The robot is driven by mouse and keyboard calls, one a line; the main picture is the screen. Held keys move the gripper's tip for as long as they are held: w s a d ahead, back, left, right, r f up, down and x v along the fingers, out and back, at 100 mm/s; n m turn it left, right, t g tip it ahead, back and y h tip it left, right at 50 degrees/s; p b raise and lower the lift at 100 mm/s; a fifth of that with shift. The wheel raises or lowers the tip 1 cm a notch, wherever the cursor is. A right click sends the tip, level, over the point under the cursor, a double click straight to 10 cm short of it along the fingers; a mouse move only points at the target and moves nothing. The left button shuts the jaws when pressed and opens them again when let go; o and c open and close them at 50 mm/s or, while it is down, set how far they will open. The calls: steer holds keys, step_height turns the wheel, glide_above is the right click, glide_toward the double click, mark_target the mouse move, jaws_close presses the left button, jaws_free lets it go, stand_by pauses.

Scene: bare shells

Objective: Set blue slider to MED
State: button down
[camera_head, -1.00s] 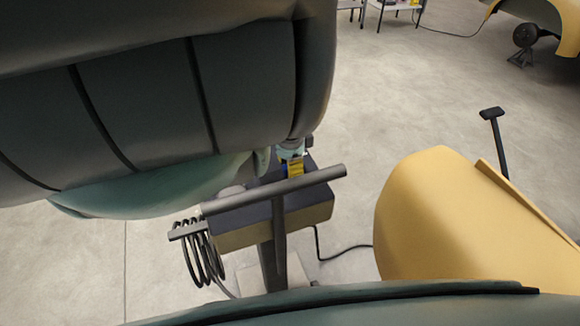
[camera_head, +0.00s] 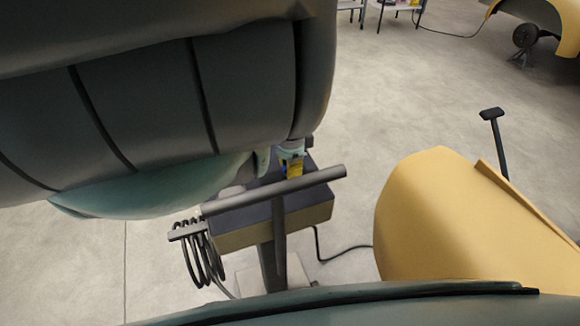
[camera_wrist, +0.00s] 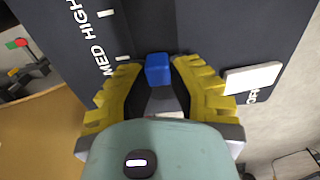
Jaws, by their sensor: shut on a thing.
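The blue slider (camera_wrist: 158,68) is a small knob on a dark panel (camera_wrist: 222,35) in the wrist view. A darker track runs from it toward the top of the picture. My gripper (camera_wrist: 157,70) has yellow ribbed fingers, shut on the blue slider from both sides. The MED label (camera_wrist: 101,60) is left of the slider, and its white tick sits slightly higher in the picture than the knob. The HIGH label (camera_wrist: 82,20) is farther up. In the head view my gripper (camera_head: 291,170) reaches the top of the control box (camera_head: 250,212), and the slider is hidden.
A white switch (camera_wrist: 252,78) with an OFF label is right of my gripper. A grey handlebar (camera_head: 300,187) crosses in front of the box, with a coiled cable (camera_head: 200,258) at its left. A yellow car panel (camera_head: 440,220) stands to the right. Open floor lies beyond.

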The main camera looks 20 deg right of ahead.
steer(key=shift+a, duration=0.1)
steer(key=shift+a, duration=0.3)
steer(key=c, duration=0.9)
jaws_free()
steer(key=shift+o, duration=0.2)
steer(key=shift+r, duration=0.1)
